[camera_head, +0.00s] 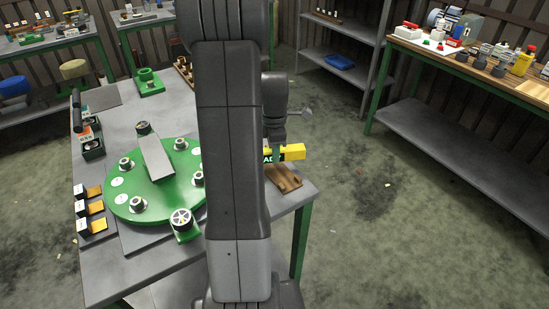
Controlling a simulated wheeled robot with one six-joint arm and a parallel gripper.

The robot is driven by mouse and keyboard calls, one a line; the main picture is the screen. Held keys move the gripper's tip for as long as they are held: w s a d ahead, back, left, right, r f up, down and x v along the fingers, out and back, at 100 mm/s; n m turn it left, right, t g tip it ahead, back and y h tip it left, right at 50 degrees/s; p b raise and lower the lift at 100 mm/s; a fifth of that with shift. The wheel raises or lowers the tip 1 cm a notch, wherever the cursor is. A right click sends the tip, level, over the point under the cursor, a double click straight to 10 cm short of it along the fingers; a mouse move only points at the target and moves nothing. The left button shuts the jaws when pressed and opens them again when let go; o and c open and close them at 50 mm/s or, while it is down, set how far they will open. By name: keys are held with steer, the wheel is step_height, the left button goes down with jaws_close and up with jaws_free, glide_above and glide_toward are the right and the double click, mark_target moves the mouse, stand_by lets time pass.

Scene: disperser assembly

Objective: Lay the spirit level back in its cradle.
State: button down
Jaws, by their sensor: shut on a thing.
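The spirit level (294,152) is a yellow bar with a dark, lettered section. Its left part is hidden behind my arm. My gripper (274,152) points down and is shut on the spirit level near the dark section. A brown wooden block, which looks like the cradle (287,181), lies on the table's right corner just below the level in the picture. Its left part is hidden by my arm. The level appears to be above the cradle, but I cannot tell the exact gap.
The grey table (107,258) carries a green round disc (118,208) with several fittings, left of my arm. A green flanged part (150,82) stands behind it. Small label blocks line the left edge. The floor right of the table is clear up to another bench (461,68).

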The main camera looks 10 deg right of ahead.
steer(key=shift+f, duration=1.65)
steer(key=shift+f, duration=0.15)
steer(key=c, duration=1.1)
jaws_free()
steer(key=shift+o, duration=0.2)
step_height(320, 180, up, 12)
steer(key=shift+r, duration=0.2)
